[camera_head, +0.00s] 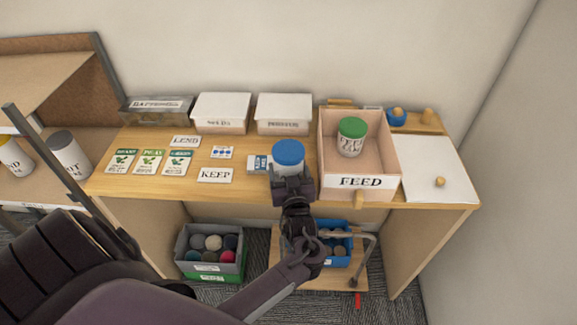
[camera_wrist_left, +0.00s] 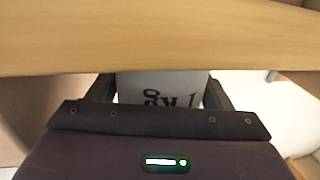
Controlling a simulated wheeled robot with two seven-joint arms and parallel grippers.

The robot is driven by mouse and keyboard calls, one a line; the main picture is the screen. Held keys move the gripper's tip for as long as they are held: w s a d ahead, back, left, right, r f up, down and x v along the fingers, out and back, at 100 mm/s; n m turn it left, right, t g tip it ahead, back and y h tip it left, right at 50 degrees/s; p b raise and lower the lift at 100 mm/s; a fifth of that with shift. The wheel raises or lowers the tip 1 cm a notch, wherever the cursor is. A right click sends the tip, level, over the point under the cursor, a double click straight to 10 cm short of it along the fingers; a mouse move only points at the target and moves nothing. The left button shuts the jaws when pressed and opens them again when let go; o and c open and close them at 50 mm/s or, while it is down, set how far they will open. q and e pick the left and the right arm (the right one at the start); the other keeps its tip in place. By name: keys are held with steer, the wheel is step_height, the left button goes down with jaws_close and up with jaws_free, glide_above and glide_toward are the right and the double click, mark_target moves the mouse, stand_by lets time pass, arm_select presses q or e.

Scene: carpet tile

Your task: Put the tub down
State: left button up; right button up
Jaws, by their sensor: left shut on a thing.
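A white tub with a blue lid (camera_head: 288,153) is upright in my left gripper (camera_head: 291,184), near the desk's front edge, just left of the FEED box. In the left wrist view the tub's white side (camera_wrist_left: 160,88), with "1 kg" print upside down, shows between the two fingers (camera_wrist_left: 160,92). The gripper is shut on it. I cannot tell whether the tub's base touches the desk. The wooden desk (camera_head: 255,185) lies behind and around it. The FEED box (camera_head: 392,150) is an open wooden tray holding a green-lidded tub (camera_head: 352,137). My right gripper is not in view.
Seed packets (camera_head: 150,161), a KEEP card (camera_head: 215,175) and a LEND card (camera_head: 185,141) lie to the left. White lidded boxes (camera_head: 221,112) stand at the back. A white board (camera_head: 437,168) is at right. Bins (camera_head: 209,267) sit below. Bare desk shows around the KEEP card.

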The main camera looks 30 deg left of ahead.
arm_select(q)
steer(key=shift+r, duration=0.1)
steer(key=shift+c, duration=0.5)
steer(key=shift+w+r, duration=0.1)
steer(key=shift+r, duration=0.05)
steer(key=shift+r, duration=0.2)
step_height(320, 180, up, 19)
steer(key=b, duration=0.2)
steer(key=shift+r, duration=0.15)
steer(key=s+d+f+m+t+h, duration=0.2)
steer(key=s+d+f+m+h, duration=0.2)
steer(key=s+d+f+h, duration=0.1)
steer(key=s+d+f+m+t+h, duration=0.3)
steer(key=s+d+f+m+h, duration=0.1)
steer(key=s+d+h, duration=0.3)
steer(key=s+d+f, duration=0.1)
steer(key=s+d, duration=0.1)
steer(key=s, duration=0.1)
steer(key=shift+s+d+f+m+b, duration=0.2)
steer(key=shift+s+f+m+b, duration=0.05)
steer(key=shift+m+b, duration=0.1)
steer(key=shift+a+f, duration=0.1)
